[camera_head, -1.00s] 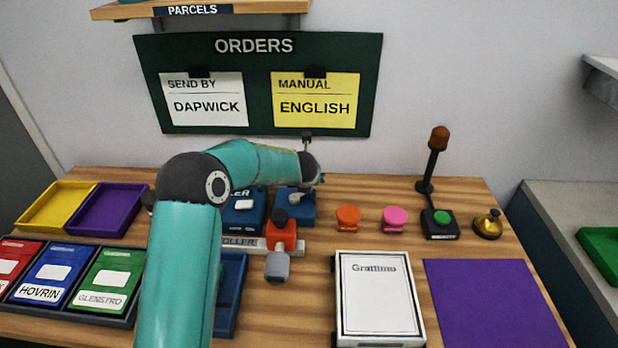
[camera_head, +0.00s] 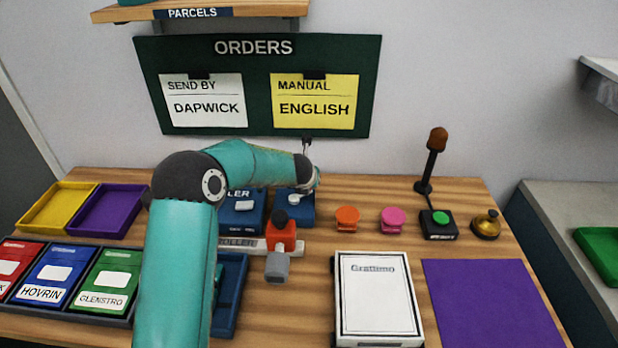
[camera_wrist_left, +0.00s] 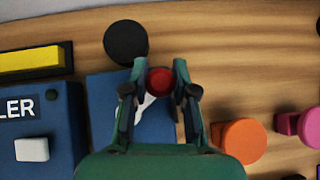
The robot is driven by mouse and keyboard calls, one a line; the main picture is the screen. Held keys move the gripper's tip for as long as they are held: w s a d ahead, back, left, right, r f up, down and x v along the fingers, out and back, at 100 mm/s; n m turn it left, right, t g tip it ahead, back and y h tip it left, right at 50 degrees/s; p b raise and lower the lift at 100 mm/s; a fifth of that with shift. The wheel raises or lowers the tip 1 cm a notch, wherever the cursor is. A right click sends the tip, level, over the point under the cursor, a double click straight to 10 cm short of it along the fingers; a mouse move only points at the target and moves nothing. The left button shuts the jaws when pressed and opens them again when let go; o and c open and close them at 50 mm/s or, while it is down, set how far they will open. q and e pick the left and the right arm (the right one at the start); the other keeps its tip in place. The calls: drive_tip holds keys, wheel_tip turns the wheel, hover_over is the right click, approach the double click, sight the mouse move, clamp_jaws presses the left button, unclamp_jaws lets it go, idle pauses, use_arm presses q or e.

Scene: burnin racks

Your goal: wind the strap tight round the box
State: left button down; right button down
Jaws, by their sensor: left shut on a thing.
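A white flat box (camera_head: 375,295) printed with a name lies at the front of the table, dark along its left edge. I cannot make out a strap on it. My left gripper (camera_wrist_left: 159,80) is shut on a round red knob (camera_wrist_left: 160,81) above a blue block (camera_wrist_left: 103,98) in the left wrist view. A pale crank-like piece (camera_wrist_left: 147,103) shows under the knob. In the head view the blue block (camera_head: 305,214) stands at the back middle, with the pale piece on top; my gripper's fingers are hard to make out there. My right gripper is not in view.
A blue labelled unit (camera_head: 243,218) stands left of the block. A red-and-grey lever (camera_head: 281,240) is in front. Orange (camera_head: 347,219) and pink (camera_head: 392,220) knobs, a green button (camera_head: 440,218) and a bell (camera_head: 487,224) stand right. A purple mat (camera_head: 490,300) lies front right.

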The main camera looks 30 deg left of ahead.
use_arm(q)
drive_tip(key=m+h+p, duration=0.1)
drive_tip(key=d+m+h+p, duration=0.1)
drive_tip(key=p, duration=0.1)
drive_tip(key=m+h+p, duration=0.1)
drive_tip(key=m+p, duration=0.1)
drive_tip(key=shift+s+d+r+t, duration=0.25)
drive_tip(key=shift+s+r+t, duration=0.05)
drive_tip(key=shift+s+t, duration=0.1)
drive_tip(key=shift+s+d+f+m+h+p, duration=0.15)
drive_tip(key=shift+m+h+p, duration=0.25)
drive_tip(key=shift+p, duration=0.35)
drive_tip(key=shift+s+d+f+m+h+p, duration=0.15)
drive_tip(key=shift+m+h+p, duration=0.15)
drive_tip(key=shift+m+p, duration=0.3)
drive_tip(key=shift+r, duration=0.1)
drive_tip(key=c, duration=0.9)
unclamp_jaws()
drive_tip(key=v, duration=1.1)
drive_tip(key=shift+s+r, duration=0.2)
drive_tip(key=shift+s, duration=0.1)
